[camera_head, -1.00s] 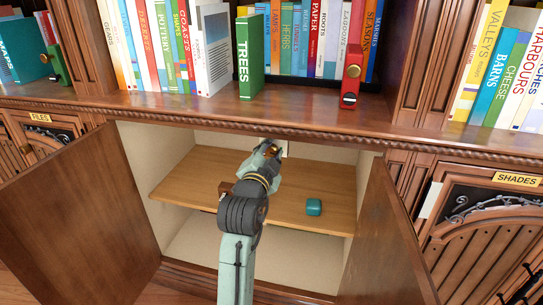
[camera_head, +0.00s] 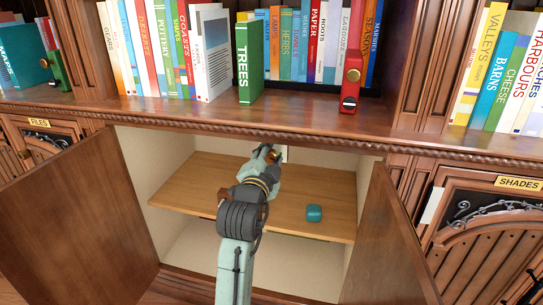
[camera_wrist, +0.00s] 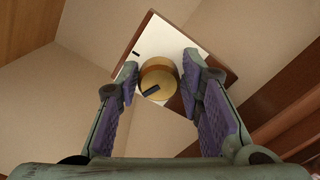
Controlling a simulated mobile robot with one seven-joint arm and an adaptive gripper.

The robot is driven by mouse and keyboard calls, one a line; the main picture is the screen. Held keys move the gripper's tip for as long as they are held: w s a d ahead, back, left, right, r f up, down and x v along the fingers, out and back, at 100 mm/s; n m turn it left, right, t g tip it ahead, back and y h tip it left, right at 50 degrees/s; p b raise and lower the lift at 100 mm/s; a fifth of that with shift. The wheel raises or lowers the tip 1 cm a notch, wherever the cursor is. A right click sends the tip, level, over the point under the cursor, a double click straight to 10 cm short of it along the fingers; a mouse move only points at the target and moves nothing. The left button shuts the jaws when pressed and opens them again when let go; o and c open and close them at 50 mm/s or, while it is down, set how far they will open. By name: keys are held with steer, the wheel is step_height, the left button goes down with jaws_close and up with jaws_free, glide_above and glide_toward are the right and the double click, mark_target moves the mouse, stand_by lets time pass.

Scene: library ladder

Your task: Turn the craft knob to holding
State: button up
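The round brass knob (camera_wrist: 158,75) sits on a white plate (camera_wrist: 150,38) with a wooden backing in the wrist view. A dark mark shows on the knob's lower part, and a small dark mark is on the plate's upper left. My gripper (camera_wrist: 158,72) is open, with one finger on each side of the knob. Gaps show between the fingers and the knob, so it looks ungripped. In the head view my gripper (camera_head: 266,153) reaches into the open cabinet above its shelf, and partly hides the knob (camera_head: 276,155). No readable plate lettering shows.
The cabinet's wooden shelf (camera_head: 190,190) carries a small teal box (camera_head: 314,213) right of my arm. Open doors stand at left (camera_head: 75,220) and right (camera_head: 385,240). A ledge (camera_head: 300,119) with books runs above the opening.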

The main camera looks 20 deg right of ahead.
steer(key=shift+o, duration=1.2)
steer(key=v, duration=0.7)
steer(key=shift+s+a, duration=0.2)
